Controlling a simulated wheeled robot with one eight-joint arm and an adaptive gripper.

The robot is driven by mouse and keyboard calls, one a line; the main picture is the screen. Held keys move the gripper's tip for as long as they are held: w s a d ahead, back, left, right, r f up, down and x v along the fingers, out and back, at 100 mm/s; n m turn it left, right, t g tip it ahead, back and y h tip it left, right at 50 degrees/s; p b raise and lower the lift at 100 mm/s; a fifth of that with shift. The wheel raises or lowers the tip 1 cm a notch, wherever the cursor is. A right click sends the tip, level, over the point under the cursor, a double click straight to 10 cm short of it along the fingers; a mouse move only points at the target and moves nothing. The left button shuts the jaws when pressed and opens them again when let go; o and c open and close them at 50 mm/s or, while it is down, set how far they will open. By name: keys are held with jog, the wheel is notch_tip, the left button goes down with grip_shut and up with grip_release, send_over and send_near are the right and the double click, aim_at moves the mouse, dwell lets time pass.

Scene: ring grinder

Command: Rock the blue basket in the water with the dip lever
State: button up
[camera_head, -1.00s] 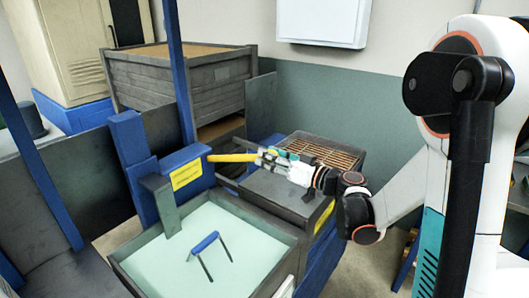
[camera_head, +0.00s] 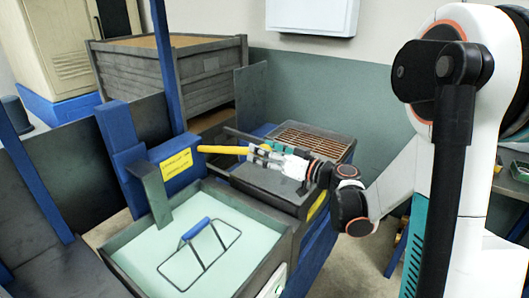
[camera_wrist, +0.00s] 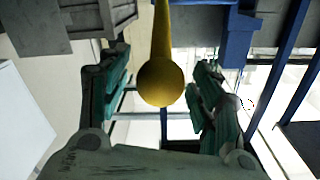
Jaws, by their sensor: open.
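The yellow dip lever (camera_head: 222,149) sticks out to the right from the blue post beside the water tank. My gripper (camera_head: 258,153) is at the lever's free end. In the wrist view the lever's rounded knob (camera_wrist: 161,82) lies between the two spread fingers, with gaps visible on both sides. The basket's blue handle (camera_head: 195,229) stands above the pale green water (camera_head: 150,250) in the tank. Its thin wire rim (camera_head: 232,243) shows as a rectangle at the water surface. Any lower part of the basket is hidden.
The grey tank wall (camera_head: 275,262) encloses the water. A dark box (camera_head: 270,183) lies under my gripper, with a brown grate (camera_head: 315,140) behind it. The blue post (camera_head: 122,140) with a yellow label (camera_head: 176,164) stands left of the lever. A large grey crate (camera_head: 170,75) is behind.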

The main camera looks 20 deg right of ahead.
jog(key=v, duration=1.2)
